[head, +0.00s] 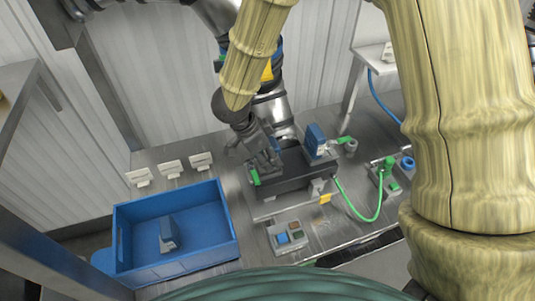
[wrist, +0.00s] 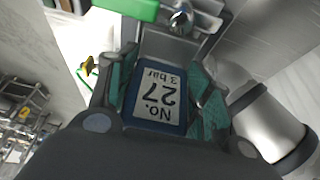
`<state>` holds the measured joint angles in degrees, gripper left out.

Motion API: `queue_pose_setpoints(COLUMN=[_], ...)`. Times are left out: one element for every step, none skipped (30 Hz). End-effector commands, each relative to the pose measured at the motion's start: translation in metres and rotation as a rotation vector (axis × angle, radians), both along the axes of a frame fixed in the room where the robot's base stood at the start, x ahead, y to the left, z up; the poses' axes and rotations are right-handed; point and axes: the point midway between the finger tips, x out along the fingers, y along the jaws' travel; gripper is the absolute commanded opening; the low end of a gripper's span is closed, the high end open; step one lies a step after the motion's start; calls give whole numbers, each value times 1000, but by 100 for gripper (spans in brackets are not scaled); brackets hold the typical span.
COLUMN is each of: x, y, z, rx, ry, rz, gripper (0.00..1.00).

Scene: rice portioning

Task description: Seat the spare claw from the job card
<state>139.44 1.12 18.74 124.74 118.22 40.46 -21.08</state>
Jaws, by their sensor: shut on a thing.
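My gripper (head: 262,158) is at the left end of a dark block fixture (head: 292,181) on the steel bench. In the wrist view its teal-padded fingers (wrist: 160,90) are shut on a blue-framed claw (wrist: 155,104). A green lever (head: 254,177) is beside the gripper. A second blue claw (head: 316,138) stands upright at the fixture's right end, by another green lever. A blue-grey claw (head: 168,233) lies in the blue tray (head: 125,246).
Several white cards (head: 171,168) stand behind the tray. A green hose (head: 371,218) loops at right towards a valve unit (head: 390,178). A silver arm (head: 272,108) stands close behind my gripper.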

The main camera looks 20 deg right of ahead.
Motion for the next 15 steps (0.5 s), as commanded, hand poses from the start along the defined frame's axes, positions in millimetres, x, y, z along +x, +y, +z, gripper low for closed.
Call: queue_pose_setpoints(x=[0,0,0,0,0,0,0,0,0,0,0,0,0,0,0], y=[0,0,0,0,0,0,0,0,0,0,0,0,0,0,0], z=[0,0,0,0,0,0,0,-1,-1,-2,-2,-3,-3,-4,-5], rx=[0,0,0,0,0,0,0,0,0,0,0,0,0,0,0], ry=[-1,-1,-1,0,0,0,0,0,0,0,0,-1,-1,-1,0], rz=[0,0,0,0,0,0,0,0,0,1,1,1,1,1,0], gripper=[11,11,11,11,11,11,11,11,11,11,11,11,11,11,11])
